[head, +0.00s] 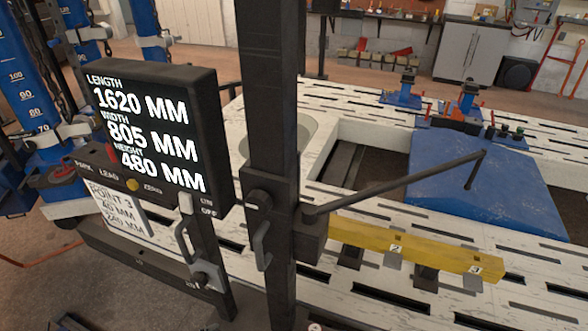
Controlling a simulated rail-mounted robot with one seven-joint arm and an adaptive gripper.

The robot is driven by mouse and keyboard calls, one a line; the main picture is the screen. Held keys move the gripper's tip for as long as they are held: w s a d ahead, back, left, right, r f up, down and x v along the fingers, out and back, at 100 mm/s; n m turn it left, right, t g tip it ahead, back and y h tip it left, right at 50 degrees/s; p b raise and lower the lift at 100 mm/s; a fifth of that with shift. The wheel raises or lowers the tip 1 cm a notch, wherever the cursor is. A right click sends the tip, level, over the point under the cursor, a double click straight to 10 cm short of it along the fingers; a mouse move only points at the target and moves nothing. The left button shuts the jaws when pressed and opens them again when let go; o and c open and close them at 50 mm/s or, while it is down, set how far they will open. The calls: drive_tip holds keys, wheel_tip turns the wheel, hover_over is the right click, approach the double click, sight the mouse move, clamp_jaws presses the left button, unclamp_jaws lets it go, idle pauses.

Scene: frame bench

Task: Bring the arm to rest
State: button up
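My gripper is not in view, and I cannot make out any part of my arm, so its pose is hidden from me. A black upright column (268,90) stands in the middle of the head view. A dark sliding block (308,238) with a handle sits low on it. A thin dark rod (400,187) reaches from the block to the upper right, ending above a blue panel (480,190). A black display (152,125) on the left reads length 1620 mm, width 805 mm, height 480 mm.
A white slotted bench (360,295) fills the right side. A yellow bar (410,246) with numbered tags lies along it. Blue clamps (404,95) stand at the back. Blue posts (25,100) stand at the left. A grey cabinet (472,52) is against the far wall.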

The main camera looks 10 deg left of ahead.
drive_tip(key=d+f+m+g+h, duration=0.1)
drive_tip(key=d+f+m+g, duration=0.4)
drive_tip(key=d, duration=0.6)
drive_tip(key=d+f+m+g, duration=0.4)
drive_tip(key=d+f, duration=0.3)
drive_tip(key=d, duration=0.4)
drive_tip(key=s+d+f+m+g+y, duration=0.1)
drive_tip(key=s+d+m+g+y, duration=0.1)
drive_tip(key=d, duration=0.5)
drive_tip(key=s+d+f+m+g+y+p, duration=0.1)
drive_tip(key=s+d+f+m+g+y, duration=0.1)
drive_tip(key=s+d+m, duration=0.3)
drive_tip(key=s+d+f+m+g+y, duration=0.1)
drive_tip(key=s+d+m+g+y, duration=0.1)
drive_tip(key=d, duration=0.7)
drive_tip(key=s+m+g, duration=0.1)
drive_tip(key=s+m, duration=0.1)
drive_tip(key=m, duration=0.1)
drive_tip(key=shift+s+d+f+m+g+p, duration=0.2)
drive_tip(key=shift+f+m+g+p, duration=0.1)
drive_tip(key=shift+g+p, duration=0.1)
